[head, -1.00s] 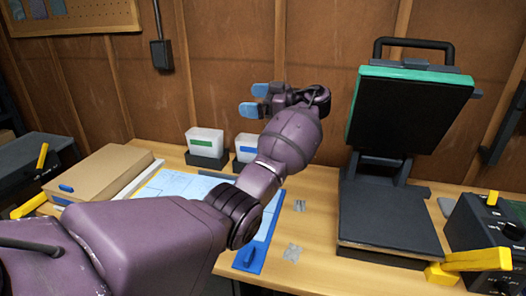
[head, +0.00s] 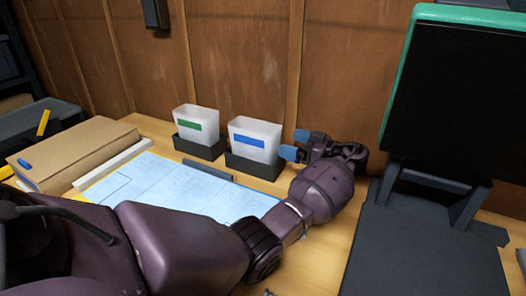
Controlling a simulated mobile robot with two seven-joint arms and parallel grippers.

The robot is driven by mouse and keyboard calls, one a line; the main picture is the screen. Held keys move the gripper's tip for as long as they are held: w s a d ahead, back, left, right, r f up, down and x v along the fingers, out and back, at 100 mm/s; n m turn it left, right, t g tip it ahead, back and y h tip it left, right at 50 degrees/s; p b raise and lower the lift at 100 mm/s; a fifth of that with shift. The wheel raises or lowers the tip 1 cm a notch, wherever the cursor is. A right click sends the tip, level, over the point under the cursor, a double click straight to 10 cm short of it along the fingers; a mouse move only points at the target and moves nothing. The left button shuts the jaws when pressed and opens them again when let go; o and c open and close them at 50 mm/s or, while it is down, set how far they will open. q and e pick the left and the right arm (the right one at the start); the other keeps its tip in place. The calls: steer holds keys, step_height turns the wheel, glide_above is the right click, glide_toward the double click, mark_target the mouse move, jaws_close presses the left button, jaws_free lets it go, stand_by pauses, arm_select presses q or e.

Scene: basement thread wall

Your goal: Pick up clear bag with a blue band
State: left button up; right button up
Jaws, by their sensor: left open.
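The clear bag with a blue band (head: 247,128) stands upright, its lower part inside a dark holder (head: 252,167) on the bench by the wall. It looks whitish and translucent. My left gripper (head: 296,145) is just to the right of the bag, open, with its two blue fingertips pointing left toward it. One fingertip is close to the bag's right edge; I cannot tell whether it touches. Nothing shows between the fingertips. My right gripper is out of view.
A similar bag with a green band (head: 190,117) stands in its own dark holder to the left. A blue patterned mat (head: 180,189) lies in front. A cardboard box (head: 72,155) is at left. A large dark press with a green edge (head: 455,100) stands at right.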

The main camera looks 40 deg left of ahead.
mark_target(278, 138)
arm_select(q)
steer(key=shift+s+a+r, duration=0.4)
steer(key=shift+a+r, duration=0.1)
steer(key=shift+a, duration=0.3)
steer(key=shift+p+x, duration=0.5)
steer(key=shift+x, duration=2.25)
steer(key=shift+s+d+f, duration=0.1)
steer(key=c, duration=1)
